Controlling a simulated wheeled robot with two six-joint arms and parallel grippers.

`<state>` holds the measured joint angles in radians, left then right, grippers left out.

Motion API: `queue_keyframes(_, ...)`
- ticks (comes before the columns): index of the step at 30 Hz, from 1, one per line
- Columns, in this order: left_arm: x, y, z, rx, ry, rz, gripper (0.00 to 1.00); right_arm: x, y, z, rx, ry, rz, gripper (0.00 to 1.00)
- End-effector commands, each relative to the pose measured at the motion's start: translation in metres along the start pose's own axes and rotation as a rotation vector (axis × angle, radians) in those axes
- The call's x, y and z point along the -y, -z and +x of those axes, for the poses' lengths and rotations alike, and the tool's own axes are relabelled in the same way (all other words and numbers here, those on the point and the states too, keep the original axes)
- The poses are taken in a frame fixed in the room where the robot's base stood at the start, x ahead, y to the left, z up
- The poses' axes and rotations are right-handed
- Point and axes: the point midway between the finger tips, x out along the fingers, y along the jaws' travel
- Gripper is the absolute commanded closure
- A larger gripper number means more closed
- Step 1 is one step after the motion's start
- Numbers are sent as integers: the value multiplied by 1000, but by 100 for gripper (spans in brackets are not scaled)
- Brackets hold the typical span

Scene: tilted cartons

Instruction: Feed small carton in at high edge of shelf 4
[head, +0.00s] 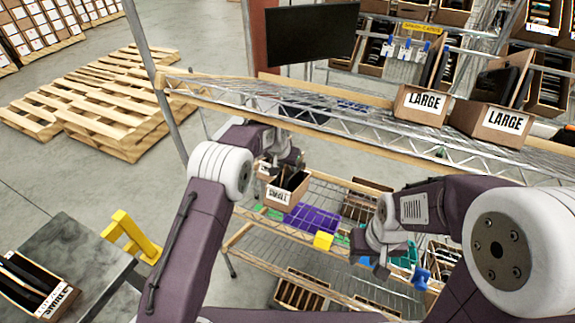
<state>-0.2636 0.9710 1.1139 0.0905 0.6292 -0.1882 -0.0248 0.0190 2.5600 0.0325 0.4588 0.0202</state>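A small brown carton (276,194) with dark items in it and a label that seems to read SMALL, upside down, is in the middle of the head view. My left gripper (286,164) is at its far rim and appears shut on it; the fingertips are partly hidden. The carton is tilted and looks to be above the lower wire shelf (268,230); I cannot tell whether it touches anything. My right gripper (384,246) is over the right part of that shelf, fingers not clear. No shelf number is readable.
An upper wire shelf (300,104) with a wooden edge crosses above, bearing two LARGE cartons (424,104) at right. A grey table (75,245) with a carton stands left.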

Motion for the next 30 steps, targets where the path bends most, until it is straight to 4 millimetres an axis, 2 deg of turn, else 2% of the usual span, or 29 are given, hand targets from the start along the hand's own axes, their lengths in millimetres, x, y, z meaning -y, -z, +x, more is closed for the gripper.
queue_keyframes(7,0,-1,-4,3,0,0,69,0,0,1,0,0,0,64)
queue_keyframes(15,0,0,-56,-2,0,0,69,0,0,5,0,0,0,64)
queue_keyframes(18,0,0,-68,-1,0,0,69,0,-1,6,0,0,0,64)
queue_keyframes(22,0,0,-75,0,0,0,69,0,-1,6,0,0,0,64)
queue_keyframes(30,0,0,-75,0,0,0,69,0,0,5,0,0,0,64)
